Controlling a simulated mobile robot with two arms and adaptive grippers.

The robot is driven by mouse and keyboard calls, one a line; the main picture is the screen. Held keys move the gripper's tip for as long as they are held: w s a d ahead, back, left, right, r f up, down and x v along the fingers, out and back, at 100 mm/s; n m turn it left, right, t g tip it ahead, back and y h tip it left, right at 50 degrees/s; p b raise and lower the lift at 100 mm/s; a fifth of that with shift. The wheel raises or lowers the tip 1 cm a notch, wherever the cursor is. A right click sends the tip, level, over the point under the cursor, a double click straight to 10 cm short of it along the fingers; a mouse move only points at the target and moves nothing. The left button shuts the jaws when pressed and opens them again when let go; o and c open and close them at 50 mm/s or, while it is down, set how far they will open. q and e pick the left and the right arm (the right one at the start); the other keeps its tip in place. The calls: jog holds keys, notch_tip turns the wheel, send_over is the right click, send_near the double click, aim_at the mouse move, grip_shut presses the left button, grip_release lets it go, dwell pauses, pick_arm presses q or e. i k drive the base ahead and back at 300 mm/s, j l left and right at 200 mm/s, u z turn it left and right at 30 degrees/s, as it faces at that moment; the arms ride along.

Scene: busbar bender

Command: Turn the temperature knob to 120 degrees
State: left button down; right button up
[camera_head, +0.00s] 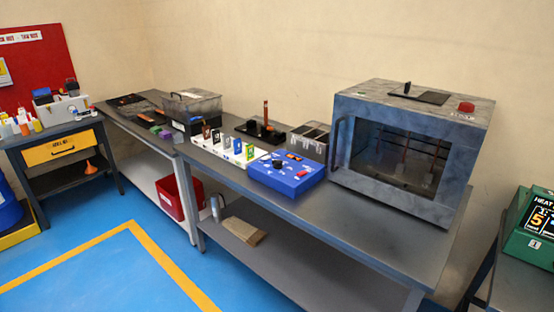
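A blue control box (270,181) sits on the long grey workbench, left of the oven. Its top carries a small dark knob-like part (277,163) and a red part (294,156); markings and the knob's setting are too small to read. The grey, worn oven (398,193) stands at the right end of the bench with a dark glass front and a handle (337,142) on its left side. A red button (466,107) is on the oven's top right. I cannot tell for certain which part is the temperature knob. Neither of my grippers is in view.
The grey workbench (385,236) has a lower shelf with a wooden piece (244,230). A red bin (172,198) is below its left part. A green case (530,238) stands at the right edge. The blue floor (120,222) in front is clear, with yellow lines.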

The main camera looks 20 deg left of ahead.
aim_at(278, 164)
jog(key=i+j, duration=0.2)
jog(key=j, duration=0.15)
jog(key=i+j, duration=0.25)
jog(key=i+j+z, duration=0.1)
jog(key=j, duration=0.35)
jog(key=i+j, duration=0.3)
jog(key=i+j+z, duration=0.1)
jog(key=j, duration=0.35)
jog(key=i+j, duration=0.3)
jog(key=j, duration=0.1)
